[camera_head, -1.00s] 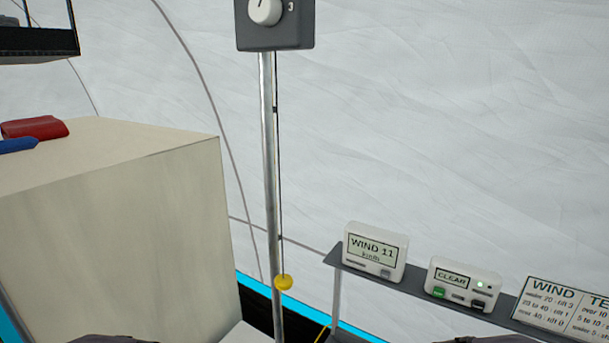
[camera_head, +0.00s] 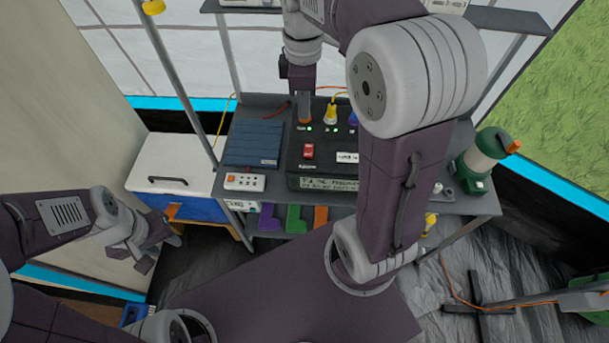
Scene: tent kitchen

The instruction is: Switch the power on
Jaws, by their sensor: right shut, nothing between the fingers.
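A black power box (camera_head: 324,173) stands on the grey shelf unit, with a red rocker switch (camera_head: 308,151) on its face and a row of small lit green lights near its far edge. A yellow plug (camera_head: 331,113) with a cable sits at that far edge. My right gripper (camera_head: 304,119) points down at the box's far left part, shut and empty, beyond the red switch. I cannot tell whether it touches the box. My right forearm hides the box's right side. My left gripper (camera_head: 160,240) hangs low at the left, away from the box; its finger gap is unclear.
A blue ribbed pad (camera_head: 255,143) and a white power strip (camera_head: 245,182) lie left of the box. A white-lidded cooler (camera_head: 172,164) stands further left. A metal pole (camera_head: 178,75) rises in front.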

